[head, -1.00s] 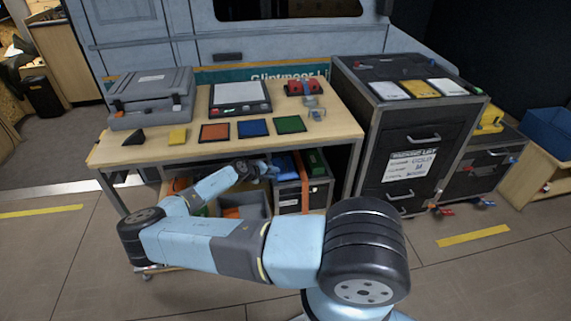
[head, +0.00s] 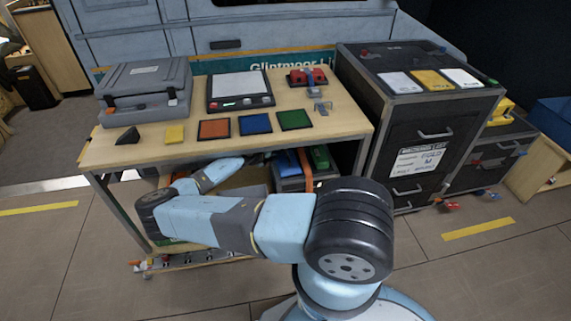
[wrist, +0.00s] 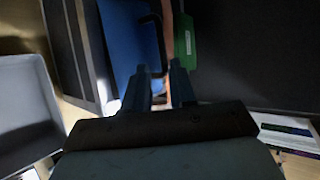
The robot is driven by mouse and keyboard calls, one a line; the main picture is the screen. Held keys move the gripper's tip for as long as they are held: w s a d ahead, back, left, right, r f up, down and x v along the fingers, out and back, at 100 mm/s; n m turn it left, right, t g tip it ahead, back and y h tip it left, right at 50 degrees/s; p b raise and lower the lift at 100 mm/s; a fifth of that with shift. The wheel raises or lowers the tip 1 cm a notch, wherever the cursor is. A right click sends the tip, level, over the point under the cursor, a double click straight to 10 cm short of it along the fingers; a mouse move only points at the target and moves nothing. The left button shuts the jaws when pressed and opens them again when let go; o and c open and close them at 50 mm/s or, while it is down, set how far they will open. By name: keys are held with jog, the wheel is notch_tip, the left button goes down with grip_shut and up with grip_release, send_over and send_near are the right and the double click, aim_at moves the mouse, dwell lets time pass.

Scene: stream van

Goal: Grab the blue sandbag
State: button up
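The blue sandbag (head: 287,164) sits in a dark crate under the workbench, partly hidden by the bench top. In the wrist view the blue sandbag (wrist: 124,42) fills the space ahead and to the left, with a black loop like a handle (wrist: 160,38) on its right side. My gripper (wrist: 160,72) is open, its two fingers apart with the loop's lower end close to the left fingertip. I cannot tell whether they touch. In the head view my gripper is hidden beneath the bench top.
A green item (head: 319,157) lies right of the sandbag; an orange strap (head: 306,168) runs between them. A grey bin (wrist: 28,110) stands left in the wrist view. The workbench top (head: 345,120) is above my forearm, and a dark drawer cabinet (head: 418,150) stands right.

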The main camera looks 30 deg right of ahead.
aim_at(285, 161)
jog(key=shift+x, duration=3.6)
jog(key=shift+s, duration=0.15)
jog(key=shift+c, duration=0.3)
grip_shut()
jog(key=shift+a, duration=0.15)
